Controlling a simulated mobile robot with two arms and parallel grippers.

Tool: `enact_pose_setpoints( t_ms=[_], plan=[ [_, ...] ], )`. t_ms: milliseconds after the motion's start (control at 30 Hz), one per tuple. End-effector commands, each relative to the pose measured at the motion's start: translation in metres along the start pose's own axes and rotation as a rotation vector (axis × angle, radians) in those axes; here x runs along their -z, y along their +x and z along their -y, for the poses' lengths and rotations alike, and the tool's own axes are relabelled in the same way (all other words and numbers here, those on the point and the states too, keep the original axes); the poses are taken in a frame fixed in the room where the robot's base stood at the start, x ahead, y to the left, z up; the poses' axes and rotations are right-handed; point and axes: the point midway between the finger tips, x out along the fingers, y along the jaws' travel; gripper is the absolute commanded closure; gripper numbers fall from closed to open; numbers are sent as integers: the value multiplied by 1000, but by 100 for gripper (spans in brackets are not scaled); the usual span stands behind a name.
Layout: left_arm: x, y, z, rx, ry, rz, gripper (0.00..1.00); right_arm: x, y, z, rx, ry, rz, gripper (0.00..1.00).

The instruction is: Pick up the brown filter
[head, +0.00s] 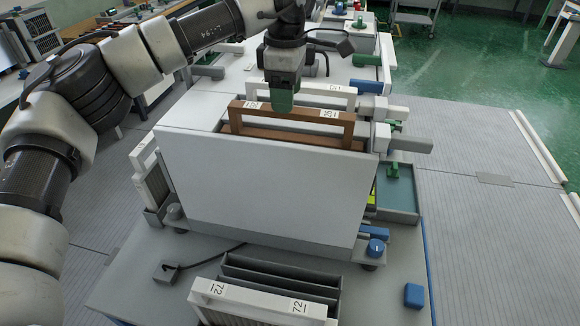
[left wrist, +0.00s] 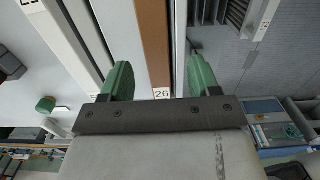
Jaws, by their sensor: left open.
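The brown filter (head: 292,113) stands in the slot of a large white box, its brown top bar with numbered labels rising above the rim. My left gripper (head: 280,103) is over the left part of this bar, pointing down. In the left wrist view the green fingers are apart, and the brown filter (left wrist: 155,45) runs between them with a label at its near end. Nothing is held. I cannot tell whether the fingertips are above or level with the bar. My right gripper is not in view.
The white box (head: 262,190) stands on a grey table. A white-framed filter (head: 330,90) is just behind the brown one. Another white filter (head: 262,301) is at the front, and one (head: 152,175) at the left. A blue block (head: 413,295) lies near the right edge.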

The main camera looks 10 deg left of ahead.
Motion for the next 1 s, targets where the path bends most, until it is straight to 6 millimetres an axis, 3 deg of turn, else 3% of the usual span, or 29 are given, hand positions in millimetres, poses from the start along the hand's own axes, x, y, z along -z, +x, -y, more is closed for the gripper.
enact_pose_setpoints(
  t_ms=[200,333,633,1000],
  plan=[
    [-5,26,-1,5,1,-2,38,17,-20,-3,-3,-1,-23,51],
    [-5,44,-1,3,0,-1,38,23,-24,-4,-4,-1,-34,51],
    [-5,52,-1,0,-1,0,38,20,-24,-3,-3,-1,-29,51],
    [-5,51,-1,0,-1,0,93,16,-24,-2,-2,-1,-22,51]
  ],
)
